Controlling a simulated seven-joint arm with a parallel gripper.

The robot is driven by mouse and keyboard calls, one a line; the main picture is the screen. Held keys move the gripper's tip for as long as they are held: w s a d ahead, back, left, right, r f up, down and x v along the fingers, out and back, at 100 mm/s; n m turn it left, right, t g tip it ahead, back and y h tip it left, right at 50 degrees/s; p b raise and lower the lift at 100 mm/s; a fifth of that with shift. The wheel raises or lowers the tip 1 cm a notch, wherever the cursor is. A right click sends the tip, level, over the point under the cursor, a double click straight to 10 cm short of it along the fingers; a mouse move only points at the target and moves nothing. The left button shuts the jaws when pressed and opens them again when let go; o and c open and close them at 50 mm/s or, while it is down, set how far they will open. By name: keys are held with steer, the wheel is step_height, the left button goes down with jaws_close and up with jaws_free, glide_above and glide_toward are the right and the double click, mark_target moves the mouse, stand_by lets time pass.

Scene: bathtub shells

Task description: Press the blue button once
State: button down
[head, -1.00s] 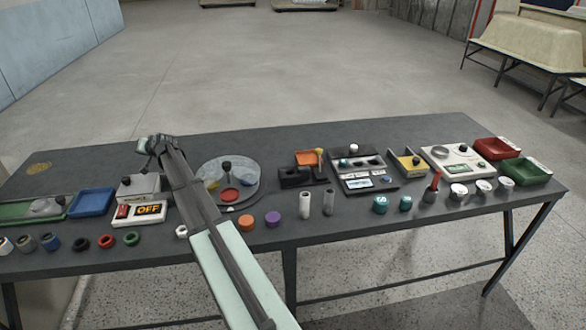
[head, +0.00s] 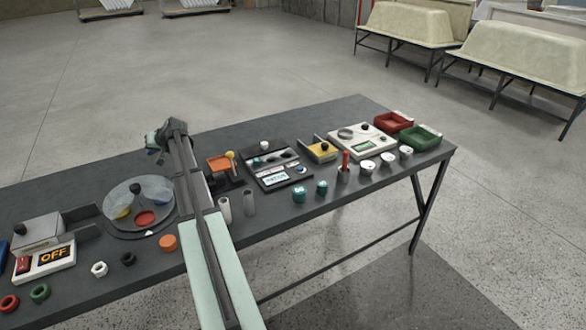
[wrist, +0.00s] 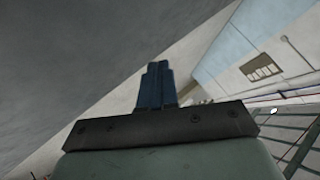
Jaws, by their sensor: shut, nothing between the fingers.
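A small round blue button (head: 301,169) sits at the right of a dark panel (head: 266,186) with a lit display, right of the middle of the table in the head view. My gripper (head: 153,146) is up and to the left of the panel, apart from the blue button, in the area behind the round disc. In the wrist view its dark blue fingers (wrist: 157,85) are together with nothing between them. The blue button does not show in the wrist view.
My arm crosses the table between the round disc (head: 118,225) and the orange tray (head: 219,162).

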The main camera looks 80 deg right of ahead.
steer(key=s+d, duration=0.8)
steer(key=s, duration=0.4)
step_height(320, 180, up, 4)
steer(key=g, duration=0.1)
glide_above(303, 168)
steer(key=shift+d+f+m, duration=0.15)
steer(key=shift+f+m, duration=0.05)
steer(key=shift+m, duration=0.2)
steer(key=shift+w, duration=0.1)
steer(key=shift+f, duration=4.45)
steer(key=shift+f, duration=0.2)
steer(key=shift+f, duration=0.2)
